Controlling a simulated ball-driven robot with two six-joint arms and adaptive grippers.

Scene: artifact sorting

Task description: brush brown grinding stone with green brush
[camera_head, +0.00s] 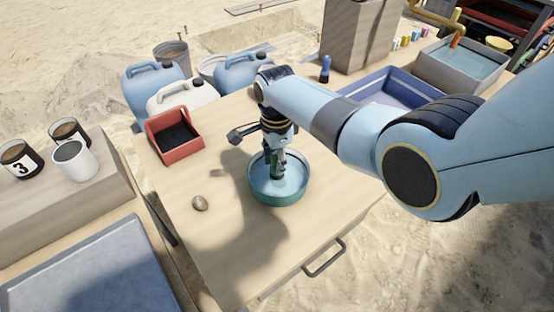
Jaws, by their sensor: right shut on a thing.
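A small brown stone (199,203), which looks like the grinding stone, lies on the wooden table left of a teal bowl (288,198). The bowl holds bluish water. My right gripper (277,159) points down over the bowl and is shut on a green thing, which seems to be the green brush (276,171). The brush's lower end is inside the bowl; I cannot tell how deep it reaches. The gripper is to the right of the stone and apart from it. My left gripper is not in view.
A red tray (189,150) with dark content stands at the table's back left, near jerrycans (154,92). A blue crate (423,94) and a grey water bin (421,76) are at the back right. The table around the stone is clear.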

